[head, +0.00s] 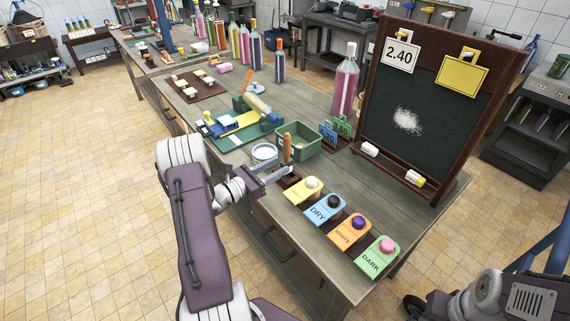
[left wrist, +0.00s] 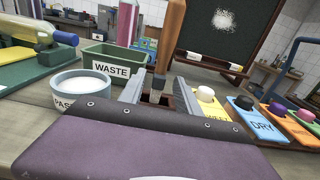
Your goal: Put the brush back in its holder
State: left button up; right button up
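The brush (head: 287,147) has an orange-brown wooden handle and stands roughly upright. In the left wrist view the brush (left wrist: 171,38) shows its metal ferrule and its dark lower end over a dark square opening. That opening is in the dark brown holder (head: 291,179) at the bench edge. How deep the brush sits in it I cannot tell. My left gripper (head: 276,176) is low at the holder. In the left wrist view its two fingers (left wrist: 157,84) are apart, one on each side of the brush, with visible gaps. My right gripper is out of view.
A paste tub (head: 264,152) and green waste bin (head: 296,140) stand close to the left gripper. Several coloured label blocks, one marked DRY (head: 325,208), line the bench front on the right. A chalkboard (head: 430,95) rises behind. A tall bottle (head: 345,82) stands by it.

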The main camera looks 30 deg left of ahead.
pick_arm(q)
jog(key=v, duration=0.8)
